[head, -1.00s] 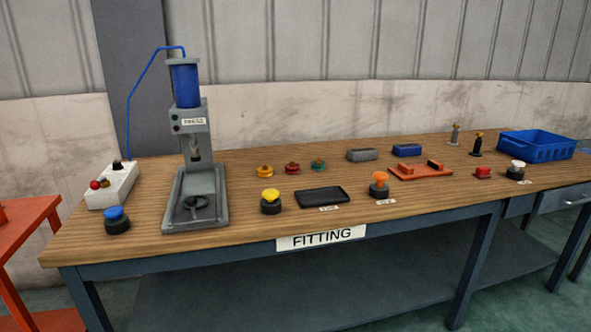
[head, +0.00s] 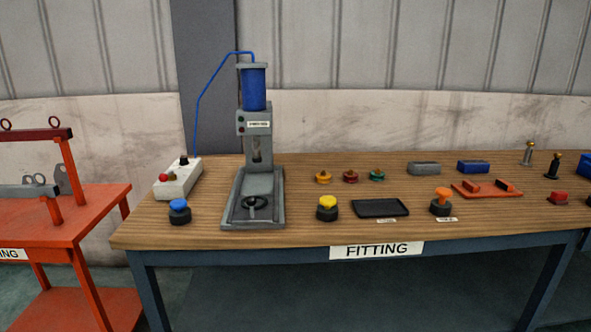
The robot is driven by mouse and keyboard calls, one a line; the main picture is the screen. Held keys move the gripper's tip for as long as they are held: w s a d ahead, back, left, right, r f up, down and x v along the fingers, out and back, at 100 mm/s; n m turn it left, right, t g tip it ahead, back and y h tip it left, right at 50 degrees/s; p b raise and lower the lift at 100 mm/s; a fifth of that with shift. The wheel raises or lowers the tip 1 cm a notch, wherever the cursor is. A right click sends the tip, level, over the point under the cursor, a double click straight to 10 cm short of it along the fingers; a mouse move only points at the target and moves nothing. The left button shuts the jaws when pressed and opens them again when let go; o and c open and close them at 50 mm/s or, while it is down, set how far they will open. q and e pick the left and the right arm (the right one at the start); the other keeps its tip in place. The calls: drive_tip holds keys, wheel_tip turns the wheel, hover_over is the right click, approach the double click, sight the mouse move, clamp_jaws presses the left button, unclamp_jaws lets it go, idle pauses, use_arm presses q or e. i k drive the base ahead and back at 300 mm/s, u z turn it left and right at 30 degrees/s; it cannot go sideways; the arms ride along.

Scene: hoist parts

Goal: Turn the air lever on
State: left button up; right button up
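A grey press (head: 262,170) with a blue cylinder (head: 254,89) on top stands on the left part of the wooden bench. A blue air hose (head: 203,88) runs from the cylinder top down to the bench's back left. A light grey control box (head: 178,180) with a red knob and a dark knob (head: 184,160) sits left of the press. I cannot tell which part, if any, is the air lever. Neither of my grippers is in view.
The bench (head: 310,231) also holds blue, yellow and orange knobs on black bases, a black tray (head: 381,208), small coloured parts and blocks. An orange table (head: 80,218) with a red frame stands to the left, close to the bench.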

sight(164, 179)
drive_tip(key=u, duration=0.4)
drive_tip(key=i, duration=1.15)
drive_tip(key=u, duration=0.55)
